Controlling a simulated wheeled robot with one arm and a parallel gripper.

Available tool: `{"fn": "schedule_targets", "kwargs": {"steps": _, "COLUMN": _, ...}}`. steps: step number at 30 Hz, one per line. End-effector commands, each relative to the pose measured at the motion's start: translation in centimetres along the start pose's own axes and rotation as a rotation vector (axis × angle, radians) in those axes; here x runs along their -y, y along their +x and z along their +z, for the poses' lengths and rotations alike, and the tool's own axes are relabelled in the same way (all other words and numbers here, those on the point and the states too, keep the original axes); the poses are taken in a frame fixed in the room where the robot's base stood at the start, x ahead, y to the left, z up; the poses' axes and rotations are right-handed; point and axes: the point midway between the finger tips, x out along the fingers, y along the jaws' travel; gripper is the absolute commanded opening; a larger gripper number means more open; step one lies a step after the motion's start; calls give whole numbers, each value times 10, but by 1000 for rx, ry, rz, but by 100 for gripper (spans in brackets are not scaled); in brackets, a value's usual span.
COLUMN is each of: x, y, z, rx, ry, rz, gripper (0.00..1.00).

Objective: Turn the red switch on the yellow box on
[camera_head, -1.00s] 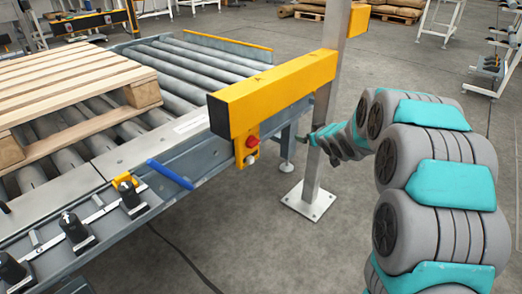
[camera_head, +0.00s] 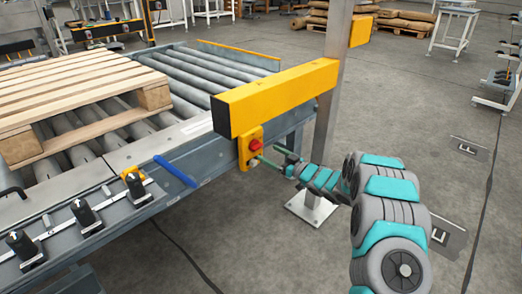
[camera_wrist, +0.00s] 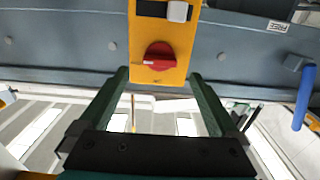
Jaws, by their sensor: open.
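The small yellow box (camera_head: 243,146) is fixed to the side of the conveyor, under a long yellow beam. Its red switch (camera_head: 255,145) faces my arm, with a pale button below it. In the wrist view, the yellow box (camera_wrist: 144,35) is seen close up. The red knob (camera_wrist: 158,54) is round with a raised grip and a small white mark at its left. My gripper (camera_wrist: 159,75) is open, its two dark green fingers spread on either side of the box's knob end. In the head view, my gripper (camera_head: 274,155) is just right of the box. Contact cannot be told.
The long yellow beam (camera_head: 275,96) juts out above the box, by a grey post (camera_head: 331,100). A blue handle (camera_head: 175,171) sticks out left of the box. A wooden pallet (camera_head: 75,90) lies on the rollers. Open floor lies to the right.

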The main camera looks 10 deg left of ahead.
Motion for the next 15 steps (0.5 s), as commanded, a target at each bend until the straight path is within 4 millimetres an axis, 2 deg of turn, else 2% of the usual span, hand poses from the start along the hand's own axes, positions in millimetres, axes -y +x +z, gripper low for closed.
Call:
{"fn": "schedule_targets", "kwargs": {"steps": 6, "x": 1, "y": 36, "z": 2, "rx": 3, "ry": 0, "rz": 0, "gripper": 98}}
{"fn": "schedule_targets", "kwargs": {"steps": 15, "x": 0, "y": 57, "z": 0, "rx": 2, "ry": -1, "rz": 1, "gripper": 98}}
